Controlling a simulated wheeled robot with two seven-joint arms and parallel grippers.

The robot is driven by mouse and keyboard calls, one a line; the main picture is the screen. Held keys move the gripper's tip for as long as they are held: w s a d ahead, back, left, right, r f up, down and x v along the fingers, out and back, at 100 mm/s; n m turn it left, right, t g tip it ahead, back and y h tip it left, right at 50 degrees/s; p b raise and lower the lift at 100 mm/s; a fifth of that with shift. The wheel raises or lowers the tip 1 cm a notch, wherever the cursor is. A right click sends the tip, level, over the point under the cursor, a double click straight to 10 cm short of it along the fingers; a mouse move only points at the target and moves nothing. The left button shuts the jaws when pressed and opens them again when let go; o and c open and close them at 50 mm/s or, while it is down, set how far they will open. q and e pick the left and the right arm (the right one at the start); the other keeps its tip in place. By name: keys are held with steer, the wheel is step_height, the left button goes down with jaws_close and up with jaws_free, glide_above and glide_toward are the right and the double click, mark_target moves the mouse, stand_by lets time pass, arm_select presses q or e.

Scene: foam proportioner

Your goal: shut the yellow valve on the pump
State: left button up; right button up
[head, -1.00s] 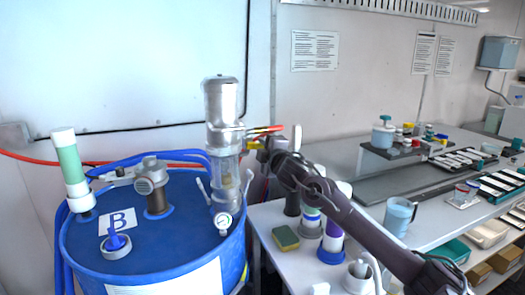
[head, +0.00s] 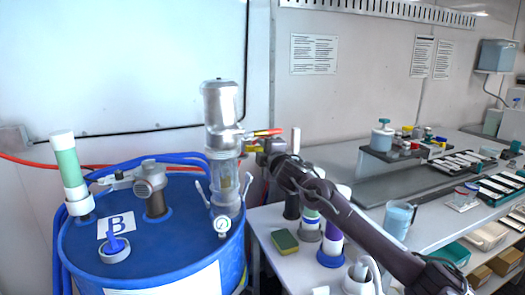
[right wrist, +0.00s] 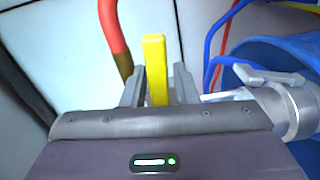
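The pump (head: 220,110) is a metal cylinder standing on the blue drum (head: 150,240). A yellow valve handle (right wrist: 155,70) stands upright between the two grey fingers of my right gripper (right wrist: 158,88) in the right wrist view. A gap shows between the handle and the right finger; the left finger lies close beside it. In the head view my right gripper (head: 266,147) is at the pump's right side, and only a little yellow shows there. My left gripper is not in view.
A red hose (right wrist: 114,30) runs beside the handle in the right wrist view. A red-and-orange lever (head: 265,131) sticks out of the pump just above my gripper. A bench (head: 410,235) with bottles, a sponge and a jug (head: 398,218) stands at the right, under my right arm.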

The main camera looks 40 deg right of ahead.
steer(key=shift+s, duration=0.1)
steer(key=b+v, duration=0.2)
steer(key=v, duration=0.5)
steer(key=shift+s+a+b, duration=0.15)
steer(key=shift+s+b, duration=0.15)
